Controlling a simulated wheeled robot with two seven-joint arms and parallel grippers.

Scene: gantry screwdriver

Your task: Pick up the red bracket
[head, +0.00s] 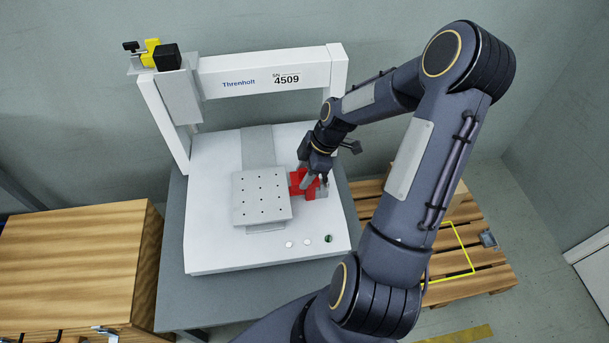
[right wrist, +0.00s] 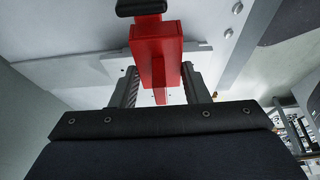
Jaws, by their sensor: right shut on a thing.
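The red bracket (head: 304,183) is at the right side of the grey perforated plate (head: 262,196) on the white gantry machine in the head view. My right gripper (head: 316,187) comes down on it from above and is shut on it. In the right wrist view the red bracket (right wrist: 158,58) stands between the two fingers (right wrist: 161,88), with a black piece (right wrist: 141,7) at its far end. Part of the bracket is hidden by the gripper in the head view. I cannot tell whether it touches the machine bed. My left gripper is not in view.
The white gantry frame (head: 265,80) rises behind the plate, with a yellow and black unit (head: 152,52) at its top left. Buttons (head: 307,242) line the bed's front edge. A wooden crate (head: 75,260) stands at left, and a pallet (head: 480,250) lies at right.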

